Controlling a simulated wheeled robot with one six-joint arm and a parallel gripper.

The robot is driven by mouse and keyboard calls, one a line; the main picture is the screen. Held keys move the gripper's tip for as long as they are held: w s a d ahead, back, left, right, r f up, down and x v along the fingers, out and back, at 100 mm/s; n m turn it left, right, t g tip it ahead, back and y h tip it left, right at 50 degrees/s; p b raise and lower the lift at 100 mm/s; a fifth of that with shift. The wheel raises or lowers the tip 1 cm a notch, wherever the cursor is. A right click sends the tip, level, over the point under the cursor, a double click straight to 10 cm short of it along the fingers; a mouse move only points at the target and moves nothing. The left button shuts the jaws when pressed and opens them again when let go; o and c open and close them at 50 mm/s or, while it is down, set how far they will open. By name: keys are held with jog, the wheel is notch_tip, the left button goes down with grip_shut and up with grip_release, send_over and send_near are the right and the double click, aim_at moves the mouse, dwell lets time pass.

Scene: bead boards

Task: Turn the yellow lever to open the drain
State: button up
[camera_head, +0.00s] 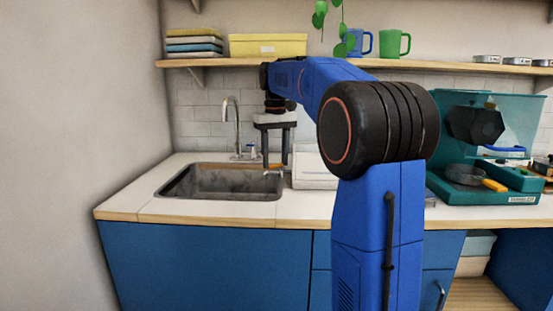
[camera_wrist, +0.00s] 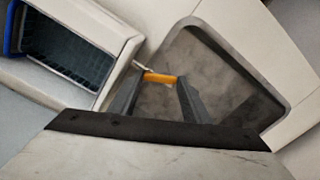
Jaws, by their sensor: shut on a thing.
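The yellow lever (camera_wrist: 160,78) shows in the wrist view as a short orange-yellow bar at the edge of the grey sink basin (camera_wrist: 205,80). My gripper (camera_wrist: 160,83) is shut on it, with one dark finger at each end of the bar. A thin pale metal piece (camera_wrist: 140,67) runs from the lever toward the upper left. In the head view, my gripper (camera_head: 276,164) points down at the right rim of the sink (camera_head: 215,182). The lever is small there and mostly hidden between the fingers. The drain itself cannot be made out.
A tall faucet (camera_head: 237,122) stands behind the sink. A white box (camera_head: 315,172) is right of my gripper; its dark, ribbed inside shows in the wrist view. A teal machine (camera_head: 490,150) stands farther right. A shelf (camera_head: 430,66) with mugs runs above. The counter left of the sink is clear.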

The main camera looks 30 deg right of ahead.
jog(key=m, duration=0.2)
jog(key=w+m, duration=0.1)
jog(key=m, duration=0.2)
jog(key=shift+d, duration=0.2)
dwell(0.4)
jog(key=o, duration=1.1)
notch_tip(320, 180, up, 12)
dwell(0.4)
